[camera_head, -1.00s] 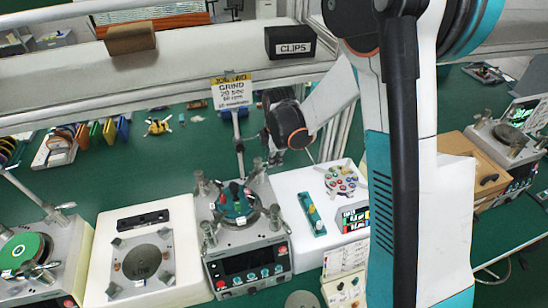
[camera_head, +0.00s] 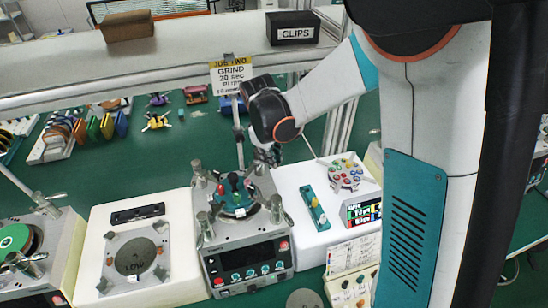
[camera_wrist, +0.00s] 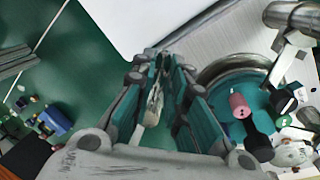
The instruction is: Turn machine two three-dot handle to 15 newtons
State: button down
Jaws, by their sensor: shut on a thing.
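Machine two (camera_head: 246,262) is the grey lapping unit in the middle of the head view, with a dark display and a round plate (camera_head: 236,197) on top. Clamp posts with small handles stand around its top, such as the right one (camera_head: 277,210) and the front left one (camera_head: 205,225). My gripper (camera_head: 268,156) is at the back right of the machine top. In the wrist view my gripper (camera_wrist: 164,62) has its teal fingers close together around a slim pale handle (camera_wrist: 153,106), largely hidden between them. I cannot read dots on it or any force value.
The job sign (camera_head: 231,76) stands on a post just behind machine two, near my wrist. White trays flank the machine, the left one (camera_head: 90,290) and the right one (camera_head: 290,185). A pink knob (camera_wrist: 241,107) stands on the plate beside my fingers.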

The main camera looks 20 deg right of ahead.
jog(key=shift+s+a+m+g+h+b, duration=0.2)
jog(key=shift+a+m+b, duration=0.3)
jog(key=shift+m, duration=0.7)
jog(key=shift+s+a+m+g+h+b, duration=0.1)
jog(key=shift+s+a+m+g+b, duration=0.15)
jog(key=shift+a+m, duration=0.65)
jog(key=shift+d+m, duration=0.3)
jog(key=shift+m, duration=0.1)
jog(key=c, duration=1.6)
grip_release()
jog(key=r, duration=0.4)
jog(key=a+r, duration=0.1)
jog(key=r, duration=0.3)
jog(key=a+r, duration=0.1)
jog(key=r, duration=0.3)
jog(key=shift+s+a, duration=0.15)
jog(key=shift+s, duration=0.15)
jog(key=shift+f, duration=0.1)
